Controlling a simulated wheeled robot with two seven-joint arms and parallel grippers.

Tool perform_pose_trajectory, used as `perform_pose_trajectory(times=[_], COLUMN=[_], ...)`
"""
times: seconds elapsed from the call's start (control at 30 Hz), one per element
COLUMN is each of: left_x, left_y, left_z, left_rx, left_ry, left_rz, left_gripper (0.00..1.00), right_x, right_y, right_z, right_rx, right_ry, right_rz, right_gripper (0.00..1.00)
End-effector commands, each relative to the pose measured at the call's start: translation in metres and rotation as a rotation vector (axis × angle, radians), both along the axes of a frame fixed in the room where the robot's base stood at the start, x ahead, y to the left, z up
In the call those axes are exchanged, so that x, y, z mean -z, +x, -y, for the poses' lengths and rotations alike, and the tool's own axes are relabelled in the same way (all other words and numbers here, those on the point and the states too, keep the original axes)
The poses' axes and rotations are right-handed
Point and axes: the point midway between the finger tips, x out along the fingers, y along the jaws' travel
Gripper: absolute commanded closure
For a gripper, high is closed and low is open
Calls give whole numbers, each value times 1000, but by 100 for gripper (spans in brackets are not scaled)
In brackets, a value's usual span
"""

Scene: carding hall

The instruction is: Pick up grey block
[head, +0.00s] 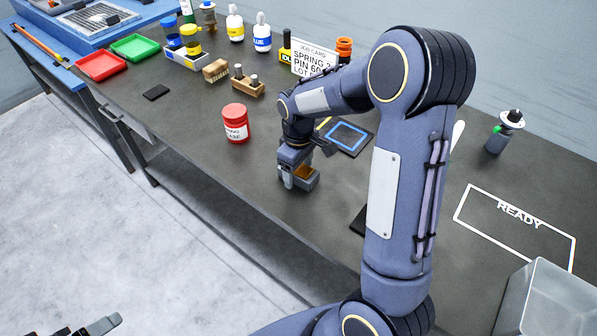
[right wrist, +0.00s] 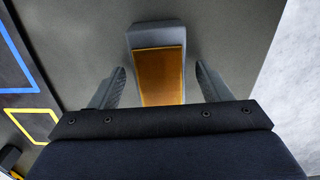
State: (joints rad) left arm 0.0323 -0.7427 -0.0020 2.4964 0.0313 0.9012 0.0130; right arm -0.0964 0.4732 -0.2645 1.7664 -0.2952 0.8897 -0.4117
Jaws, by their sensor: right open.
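The grey block (head: 312,184) stands on the dark worktop in the middle of the head view. Its upper face carries an orange-brown panel. My right gripper (head: 297,176) is over it, pointing down, and partly hides it. In the right wrist view the block (right wrist: 155,37) lies between the two spread fingers of the right gripper (right wrist: 160,80), with a gap on each side. The near end of the block is hidden behind the gripper body. Part of my left gripper (head: 90,326) shows at the bottom left edge, away from the bench.
A red tin (head: 235,123) stands left of the block. A blue-outlined dark mat (head: 349,138) lies behind it. A white READY outline (head: 480,233) and a clear bin (head: 548,300) are at right. The bench's front edge is close to the block.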

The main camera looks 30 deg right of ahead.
Motion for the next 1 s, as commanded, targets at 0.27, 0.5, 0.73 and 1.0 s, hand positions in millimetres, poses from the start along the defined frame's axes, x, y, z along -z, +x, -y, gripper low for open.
perform_pose_trajectory(times=[0.27, 0.5, 0.73, 1.0], left_x=[0, 0, 0, 0], left_y=[0, 0, 0, 0], left_z=[0, 0, 0, 0], left_rx=[0, 0, 0, 0], left_ry=[0, 0, 0, 0], left_rz=[0, 0, 0, 0], left_gripper=[14, 14, 14, 14], right_x=[1, 1, 0, -3], right_y=[0, 0, 1, 1], right_z=[0, 0, 0, 0], right_rx=[1, 1, 1, 1], right_ry=[0, 0, 0, 1], right_rz=[1, 1, 3, 4], right_gripper=[37, 68, 92, 92])
